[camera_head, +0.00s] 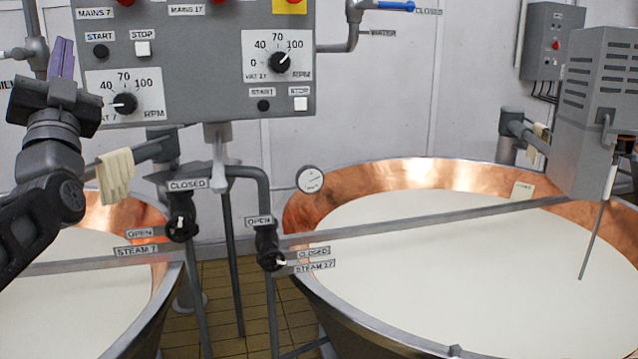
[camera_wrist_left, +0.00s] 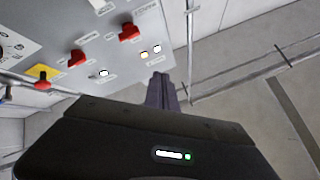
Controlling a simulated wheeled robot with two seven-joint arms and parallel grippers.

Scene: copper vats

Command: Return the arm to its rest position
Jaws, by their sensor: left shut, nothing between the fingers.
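My left gripper (camera_head: 62,60) is at the upper left of the head view, raised in front of the left edge of the grey control panel (camera_head: 205,95). Its purple-grey fingers point up and are shut with nothing between them. My left arm comes in from the left edge below it. In the left wrist view the shut fingers (camera_wrist_left: 161,92) show beyond the dark gripper body, with the panel (camera_wrist_left: 95,45) and its red switches to the upper left. Whether the fingers touch the panel cannot be told. My right gripper is not in view.
A large copper vat (camera_head: 410,176) of white liquid fills the right; another vat (camera_head: 150,300) is at lower left. Steam valves (camera_head: 268,248) and pipes stand between them. A grey motor box (camera_head: 597,110) hangs over the right vat. A cloth (camera_head: 115,176) hangs near my left arm.

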